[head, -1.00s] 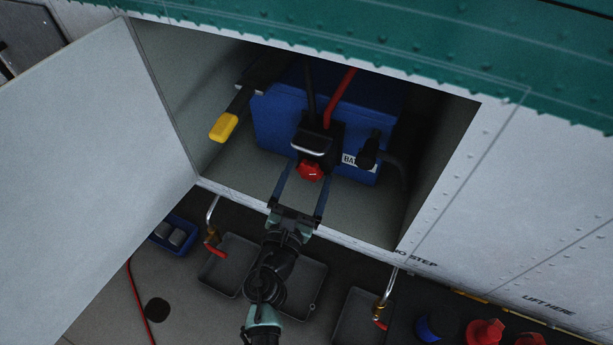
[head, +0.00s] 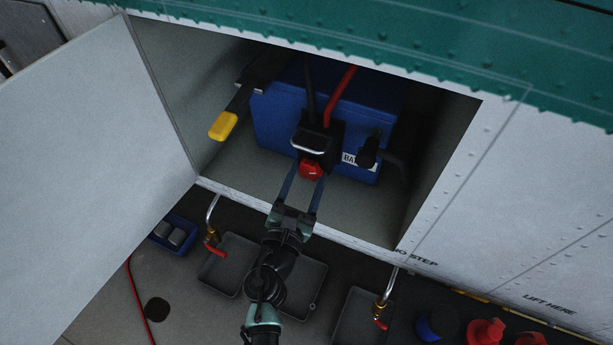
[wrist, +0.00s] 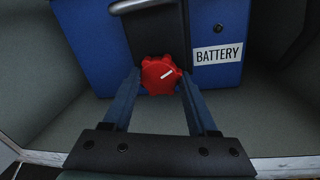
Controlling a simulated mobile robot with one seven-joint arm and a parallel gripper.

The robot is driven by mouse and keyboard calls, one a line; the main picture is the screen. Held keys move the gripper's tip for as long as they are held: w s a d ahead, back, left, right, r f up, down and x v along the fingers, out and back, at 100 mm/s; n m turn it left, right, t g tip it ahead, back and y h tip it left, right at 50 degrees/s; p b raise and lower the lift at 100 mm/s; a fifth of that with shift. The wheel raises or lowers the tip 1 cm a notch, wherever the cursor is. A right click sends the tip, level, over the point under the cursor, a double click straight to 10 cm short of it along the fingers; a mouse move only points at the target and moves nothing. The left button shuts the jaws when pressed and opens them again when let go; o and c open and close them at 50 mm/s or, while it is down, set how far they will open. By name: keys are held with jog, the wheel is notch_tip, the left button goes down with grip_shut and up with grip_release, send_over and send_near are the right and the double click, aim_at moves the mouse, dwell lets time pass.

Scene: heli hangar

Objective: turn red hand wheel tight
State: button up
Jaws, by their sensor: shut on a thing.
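The red hand wheel (head: 311,169) sits at the front of a black connector (head: 318,140) on the blue battery (head: 278,120). In the wrist view the wheel (wrist: 161,75) is a lobed red knob with a white line that slants up to the right. My gripper (head: 307,180) reaches into the open compartment from the front. Its two long blue fingers are shut on the wheel, one on each side, as the wrist view also shows (wrist: 158,84).
A yellow-ended handle (head: 223,126) sticks out at the compartment's left. Red and black cables rise from the connector. The compartment door (head: 95,165) stands open at left. Grey trays (head: 232,265), a blue bin (head: 174,236) and red plugs (head: 485,332) lie below.

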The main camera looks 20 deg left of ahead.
jog(key=shift+f, duration=0.15)
jog(key=m+b, duration=0.2)
jog(key=b, duration=0.1)
jog(key=shift+f, duration=0.15)
jog(key=m+b, duration=0.3)
jog(key=b, duration=0.1)
jog(key=shift+f+m+t, duration=0.1)
jog(key=shift+m+t, duration=0.3)
jog(key=m+b, duration=0.3)
jog(key=m+h+b, duration=0.1)
jog(key=m+b, duration=0.3)
jog(key=shift+a+t, duration=0.15)
jog(key=shift+t, duration=0.15)
jog(key=m+h+b, duration=0.1)
jog(key=m+b, duration=0.6)
jog(key=shift+a+r+m+h+b, duration=0.15)
jog(key=shift+m+h+b, duration=0.25)
jog(key=shift+m+b, duration=0.9)
jog(key=shift+d+r+m+h+b, duration=0.1)
jog(key=shift+m+h+b, duration=0.3)
jog(key=shift+m+b, duration=0.9)
jog(key=shift+m+p, duration=0.35)
jog(key=shift+m, duration=0.25)
jog(key=o, duration=1.4)
jog(key=shift+c, duration=0.2)
